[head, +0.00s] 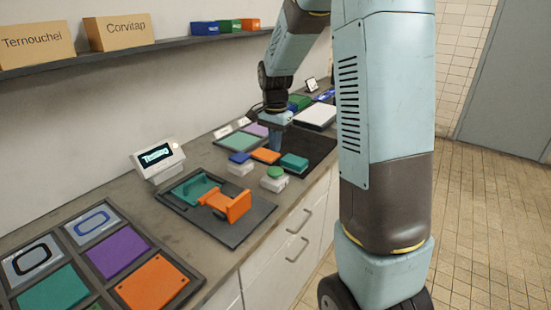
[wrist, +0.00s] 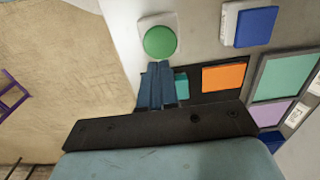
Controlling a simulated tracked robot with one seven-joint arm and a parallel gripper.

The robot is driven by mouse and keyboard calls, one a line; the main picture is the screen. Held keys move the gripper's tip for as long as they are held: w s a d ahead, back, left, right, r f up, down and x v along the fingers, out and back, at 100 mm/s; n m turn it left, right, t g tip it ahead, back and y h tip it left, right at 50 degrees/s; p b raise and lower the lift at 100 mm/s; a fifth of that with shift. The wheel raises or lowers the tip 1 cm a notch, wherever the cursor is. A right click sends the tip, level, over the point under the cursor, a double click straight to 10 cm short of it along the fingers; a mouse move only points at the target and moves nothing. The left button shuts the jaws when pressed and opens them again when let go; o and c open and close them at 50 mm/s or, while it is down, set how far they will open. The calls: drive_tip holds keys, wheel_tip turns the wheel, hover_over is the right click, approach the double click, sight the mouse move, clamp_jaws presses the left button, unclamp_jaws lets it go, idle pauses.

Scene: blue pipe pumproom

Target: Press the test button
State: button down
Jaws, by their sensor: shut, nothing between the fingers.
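A round green button (head: 275,172) sits on a white base near the counter's front edge; it also shows in the wrist view (wrist: 160,41). A blue square button (head: 239,158) on a white base stands to its left, and it shows in the wrist view (wrist: 255,27). I see no readable label on either. My gripper (head: 273,147) is shut and empty, pointing down beyond the green button in the head view. In the wrist view its fingertips (wrist: 159,66) appear just below the green button, apart from its cap.
A dark mat with an orange block (head: 266,156) and a teal block (head: 294,162) lies close to my gripper. A small lit display (head: 158,158) stands behind a tray (head: 230,232) holding teal and orange parts. A shelf (head: 150,45) with boxes runs above.

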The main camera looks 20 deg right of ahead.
drive_tip(key=shift+r, duration=2.3)
drive_tip(key=s+a+r+n+t, duration=0.1)
drive_tip(key=s+r+n, duration=0.2)
drive_tip(key=s+r, duration=0.3)
drive_tip(key=s+r+n+t, duration=0.2)
drive_tip(key=s+r, duration=0.1)
drive_tip(key=s, duration=0.5)
drive_tip(key=s+a+r+n+t, duration=0.1)
drive_tip(key=s+n, duration=0.4)
drive_tip(key=s, duration=0.9)
drive_tip(key=shift+r+n+t, duration=0.2)
drive_tip(key=shift+n+t, duration=0.2)
drive_tip(key=shift+t, duration=0.4)
drive_tip(key=shift+s, duration=0.1)
